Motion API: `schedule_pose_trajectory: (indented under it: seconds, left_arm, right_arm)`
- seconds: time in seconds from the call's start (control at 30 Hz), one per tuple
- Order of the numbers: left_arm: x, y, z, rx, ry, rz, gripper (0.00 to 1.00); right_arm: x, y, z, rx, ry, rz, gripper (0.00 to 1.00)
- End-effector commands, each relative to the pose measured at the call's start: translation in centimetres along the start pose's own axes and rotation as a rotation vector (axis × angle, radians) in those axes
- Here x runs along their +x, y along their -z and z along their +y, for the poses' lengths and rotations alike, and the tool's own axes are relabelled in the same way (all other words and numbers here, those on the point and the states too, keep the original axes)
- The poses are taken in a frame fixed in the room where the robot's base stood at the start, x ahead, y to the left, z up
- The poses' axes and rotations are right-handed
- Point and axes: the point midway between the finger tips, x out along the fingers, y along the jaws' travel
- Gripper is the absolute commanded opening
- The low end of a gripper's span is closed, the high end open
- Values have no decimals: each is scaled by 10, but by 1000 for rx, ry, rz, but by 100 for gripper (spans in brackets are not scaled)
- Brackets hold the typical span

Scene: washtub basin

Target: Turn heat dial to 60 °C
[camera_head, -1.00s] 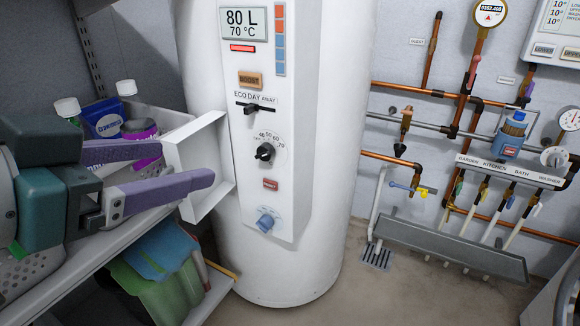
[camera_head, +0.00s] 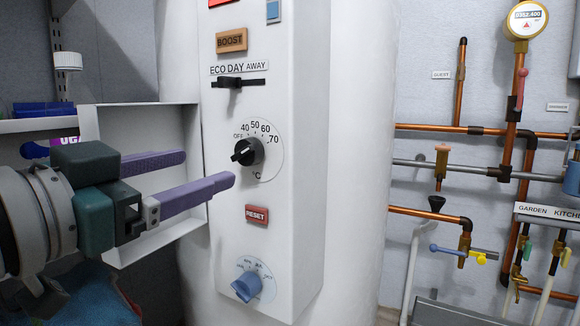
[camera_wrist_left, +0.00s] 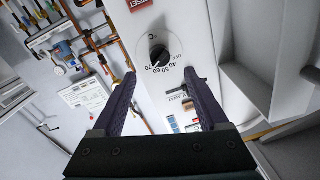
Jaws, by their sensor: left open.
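The heat dial (camera_head: 248,152) is a black knob on a white round scale marked OFF, 40, 50, 60, 70 and °C, on the white heater panel. My right gripper is not in view.
Above the dial are the ECO/DAY/AWAY slider (camera_head: 238,83) and BOOST button (camera_head: 232,40). Below are the RESET button (camera_head: 257,214) and a blue knob (camera_head: 247,286). A white open box-like bracket (camera_head: 150,125) stands left, behind my gripper. Copper pipes (camera_head: 420,128) run along the right wall.

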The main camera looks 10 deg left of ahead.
Motion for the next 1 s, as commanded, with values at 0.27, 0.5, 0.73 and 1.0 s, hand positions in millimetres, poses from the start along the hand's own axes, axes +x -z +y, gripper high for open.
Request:
schedule_pose_trajectory:
  seconds: [0.27, 0.5, 0.73, 1.0]
  left_arm:
    - [49, -1, 1, -2, 1, 5, 77]
    - [77, -1, 1, -1, 0, 1, 77]
    - [83, 0, 1, 0, -1, 0, 77]
    - [82, 0, 1, 0, -1, 0, 63]
  right_arm:
    - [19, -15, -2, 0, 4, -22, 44]
    - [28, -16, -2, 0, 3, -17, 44]
    - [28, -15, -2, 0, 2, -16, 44]
    - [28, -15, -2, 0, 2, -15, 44]
